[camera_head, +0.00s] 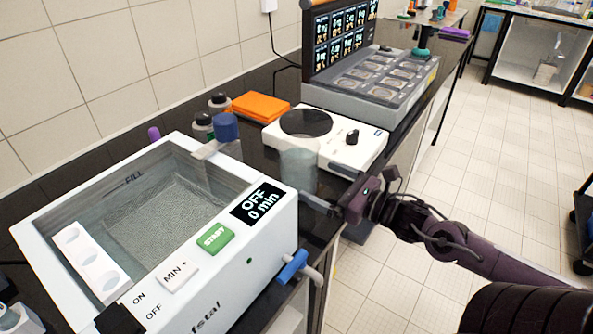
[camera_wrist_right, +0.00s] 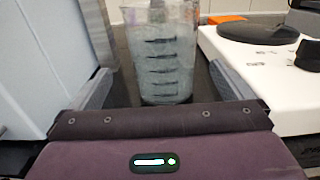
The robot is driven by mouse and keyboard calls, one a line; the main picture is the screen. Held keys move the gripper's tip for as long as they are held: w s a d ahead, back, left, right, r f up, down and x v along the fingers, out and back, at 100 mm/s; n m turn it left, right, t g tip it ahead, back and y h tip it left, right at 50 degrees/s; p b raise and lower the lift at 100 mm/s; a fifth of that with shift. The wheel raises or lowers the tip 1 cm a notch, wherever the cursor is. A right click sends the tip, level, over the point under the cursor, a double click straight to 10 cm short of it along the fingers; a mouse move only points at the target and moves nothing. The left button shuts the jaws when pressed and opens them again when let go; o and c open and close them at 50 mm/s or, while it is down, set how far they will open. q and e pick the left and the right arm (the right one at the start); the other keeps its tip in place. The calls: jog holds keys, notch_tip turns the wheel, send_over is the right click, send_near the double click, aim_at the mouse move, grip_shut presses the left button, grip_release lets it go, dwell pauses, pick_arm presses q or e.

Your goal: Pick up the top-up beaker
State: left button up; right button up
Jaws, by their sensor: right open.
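The top-up beaker is a clear, graduated beaker (camera_head: 299,171) standing on the dark bench between the white water bath and the white stirrer plate. It also shows in the right wrist view (camera_wrist_right: 162,55), upright, with dark graduation lines. My right gripper (camera_head: 322,200) comes in from the right, low at the beaker's near side. In the right wrist view its two grey fingers (camera_wrist_right: 166,92) are spread, one to each side of the beaker's lower part. I cannot tell whether either finger touches the glass. My left gripper is not in view.
The water bath (camera_head: 270,240) with a blue-handled tap (camera_head: 292,266) stands close on the left. The stirrer plate (camera_head: 352,160) is close behind and right. Small dark bottles (camera_head: 203,124) and an orange box (camera_head: 261,106) are behind. The bench's front edge is near.

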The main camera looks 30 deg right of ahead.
aim_at(314, 177)
jog(key=shift+w, duration=0.25)
jog(key=x, duration=0.3)
jog(key=shift+w+d+f, duration=0.1)
jog(key=shift+f, duration=0.05)
jog(key=shift+w+a, duration=0.25)
jog(key=shift+w, duration=0.4)
jog(key=shift+w+a+f, duration=0.1)
jog(key=shift+w, duration=0.05)
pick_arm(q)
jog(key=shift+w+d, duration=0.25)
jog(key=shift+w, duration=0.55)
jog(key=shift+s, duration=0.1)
pick_arm(e)
jog(key=c, duration=1.4)
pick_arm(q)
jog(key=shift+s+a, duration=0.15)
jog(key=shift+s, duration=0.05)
pick_arm(e)
jog(key=shift+c, duration=0.3)
